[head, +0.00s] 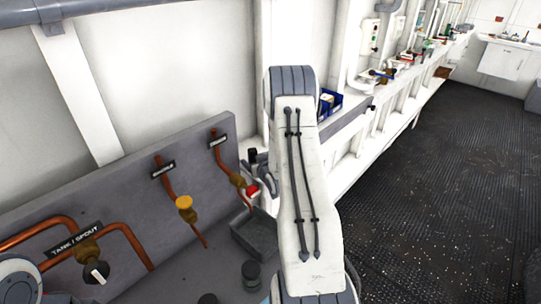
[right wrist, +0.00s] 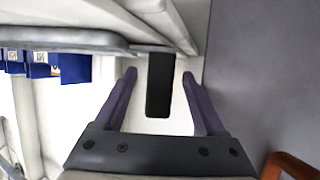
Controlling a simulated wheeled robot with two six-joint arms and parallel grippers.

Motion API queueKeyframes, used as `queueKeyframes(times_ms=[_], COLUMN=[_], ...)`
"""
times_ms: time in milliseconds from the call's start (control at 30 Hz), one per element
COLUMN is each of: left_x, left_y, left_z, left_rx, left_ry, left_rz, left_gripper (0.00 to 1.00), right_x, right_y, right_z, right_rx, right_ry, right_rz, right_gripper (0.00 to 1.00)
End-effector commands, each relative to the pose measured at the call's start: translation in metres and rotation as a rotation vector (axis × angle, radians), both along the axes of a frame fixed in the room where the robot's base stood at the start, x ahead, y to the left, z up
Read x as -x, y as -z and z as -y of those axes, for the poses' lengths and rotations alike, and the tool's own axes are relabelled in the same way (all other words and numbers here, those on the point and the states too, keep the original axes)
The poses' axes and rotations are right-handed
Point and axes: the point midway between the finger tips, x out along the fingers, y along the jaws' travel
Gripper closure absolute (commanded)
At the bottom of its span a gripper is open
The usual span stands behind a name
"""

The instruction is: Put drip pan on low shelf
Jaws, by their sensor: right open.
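A grey open-topped pan (head: 268,228), which looks like the drip pan, sits on the bench below the copper taps, partly hidden by my right arm. My right gripper (right wrist: 159,72) is open, with its two fingers well apart. A dark rectangular piece (right wrist: 158,100) shows between the fingers with gaps on both sides; I cannot tell what it belongs to. In the head view my right arm covers most of the gripper's surroundings. A grey shelf ledge (head: 345,121) runs along the wall behind the arm; I cannot tell whether it is the low shelf. My left gripper is not in view.
Blue bins (head: 330,100) stand on the ledge and show at the left of the right wrist view (right wrist: 74,68). Copper pipes and valves (head: 184,203) stick out from the grey panel. A dark jar (head: 251,272) stands near the pan. The dark floor (head: 440,190) at right is clear.

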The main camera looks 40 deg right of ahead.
Motion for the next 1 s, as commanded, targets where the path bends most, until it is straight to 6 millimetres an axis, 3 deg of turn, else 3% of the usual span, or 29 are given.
queueKeyframes(times_ms=[133,367,567,1000], left_x=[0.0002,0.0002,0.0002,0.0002], left_y=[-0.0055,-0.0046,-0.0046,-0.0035], left_z=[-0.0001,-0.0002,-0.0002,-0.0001], left_rx=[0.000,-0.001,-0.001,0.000], left_ry=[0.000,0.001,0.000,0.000], left_rz=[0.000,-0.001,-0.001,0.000], left_gripper=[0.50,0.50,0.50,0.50], right_x=[-0.0104,-0.0115,-0.0113,-0.0117], right_y=[0.0049,0.0061,0.0060,0.0014], right_z=[0.0030,0.0037,0.0038,0.0041], right_rx=[-0.001,0.000,0.000,0.002], right_ry=[-0.001,0.000,0.000,0.000], right_rz=[-0.001,0.000,-0.001,0.003], right_gripper=[0.28,0.28,1.00,1.00])
